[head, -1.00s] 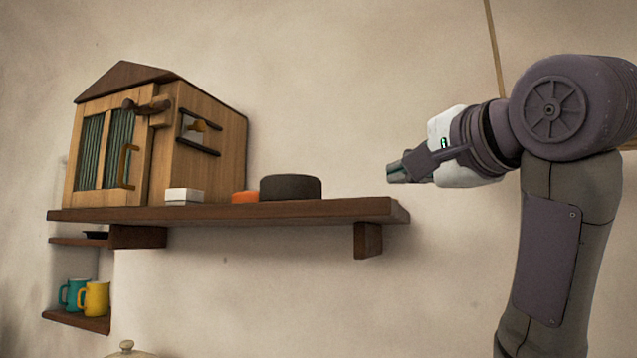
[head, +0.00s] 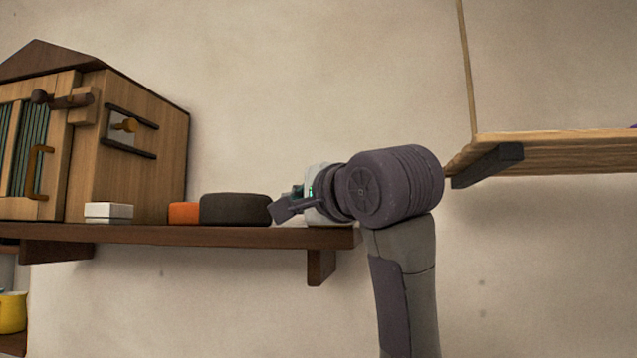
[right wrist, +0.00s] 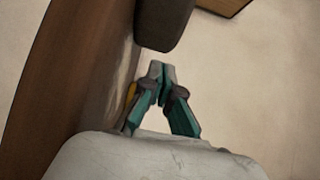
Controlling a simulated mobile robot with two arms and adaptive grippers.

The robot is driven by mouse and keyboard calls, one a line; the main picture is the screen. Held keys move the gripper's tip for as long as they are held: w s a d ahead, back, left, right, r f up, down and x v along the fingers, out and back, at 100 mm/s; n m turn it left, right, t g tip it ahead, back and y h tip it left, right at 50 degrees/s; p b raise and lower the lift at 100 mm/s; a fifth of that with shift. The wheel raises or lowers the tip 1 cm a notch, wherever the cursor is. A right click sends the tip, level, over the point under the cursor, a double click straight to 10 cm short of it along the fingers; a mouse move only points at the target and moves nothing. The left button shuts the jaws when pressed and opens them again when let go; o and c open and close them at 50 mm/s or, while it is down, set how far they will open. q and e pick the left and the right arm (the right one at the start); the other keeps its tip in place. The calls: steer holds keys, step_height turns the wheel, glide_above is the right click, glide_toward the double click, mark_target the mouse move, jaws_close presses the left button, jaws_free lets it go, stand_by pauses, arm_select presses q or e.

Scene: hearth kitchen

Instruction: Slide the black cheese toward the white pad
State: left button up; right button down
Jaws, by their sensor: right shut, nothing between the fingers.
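The black cheese (head: 235,209), a dark round block, lies on the brown wooden shelf (head: 200,234). The white pad (head: 108,212), a small low white block, sits farther left on the same shelf. An orange block (head: 184,213) lies between them, right beside the cheese's left side. My right gripper (head: 275,211) is shut and empty at the cheese's right side. In the right wrist view, its closed fingertips (right wrist: 161,66) point at the dark cheese (right wrist: 163,22) with a small gap seeming to show. My left gripper is out of view.
A wooden house-shaped cabinet (head: 140,130) stands at the shelf's left. A second, lighter shelf (head: 570,150) is higher at the right. A yellow mug (head: 12,312) shows at lower left. Bare shelf lies between the white pad and the orange block.

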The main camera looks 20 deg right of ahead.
mark_target(230, 202)
steer(key=shift+w+a+r, duration=0.15)
steer(key=shift+w+a, duration=0.05)
steer(key=shift+a, duration=0.3)
steer(key=shift+w+a, duration=0.1)
steer(key=shift+a, duration=0.15)
steer(key=shift+w+a, duration=0.1)
steer(key=shift+a, duration=0.05)
steer(key=w+a, duration=0.1)
steer(key=a, duration=0.1)
steer(key=w+a+p, duration=0.1)
steer(key=w+a, duration=0.1)
steer(key=w+a+p, duration=0.1)
steer(key=w+a, duration=0.1)
steer(key=shift+w+a, duration=0.1)
steer(key=shift+a, duration=0.25)
steer(key=shift+w+a, duration=0.25)
steer(key=shift+a, duration=0.05)
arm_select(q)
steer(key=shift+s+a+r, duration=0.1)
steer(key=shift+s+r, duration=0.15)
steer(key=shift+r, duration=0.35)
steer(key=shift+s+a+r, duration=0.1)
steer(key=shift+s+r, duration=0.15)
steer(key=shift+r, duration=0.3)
arm_select(e)
steer(key=shift+d, duration=0.1)
steer(key=shift+d, duration=0.1)
